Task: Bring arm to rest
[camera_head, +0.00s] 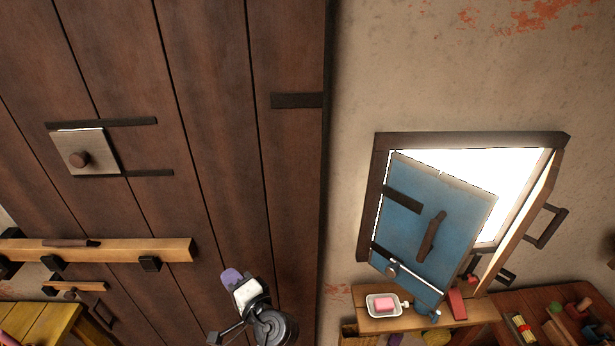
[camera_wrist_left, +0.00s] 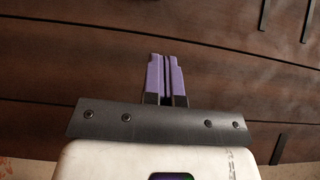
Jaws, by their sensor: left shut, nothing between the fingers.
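My left gripper (camera_head: 231,276) shows at the bottom centre of the head view, in front of the dark plank door (camera_head: 215,150). Its purple fingers point up and left. In the left wrist view the two purple fingers of the left gripper (camera_wrist_left: 166,60) are together, with nothing between them. Dark planks (camera_wrist_left: 60,60) fill the background there. The fingers appear apart from the planks, though the exact distance cannot be told. My right gripper is in neither view.
A wooden bar (camera_head: 130,250) crosses the door at left, above a yellow table (camera_head: 45,322). At right, a blue shutter (camera_head: 440,215) stands ajar in a bright window. Below it, a shelf (camera_head: 440,318) holds a white dish (camera_head: 371,311) with a pink block (camera_head: 384,304).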

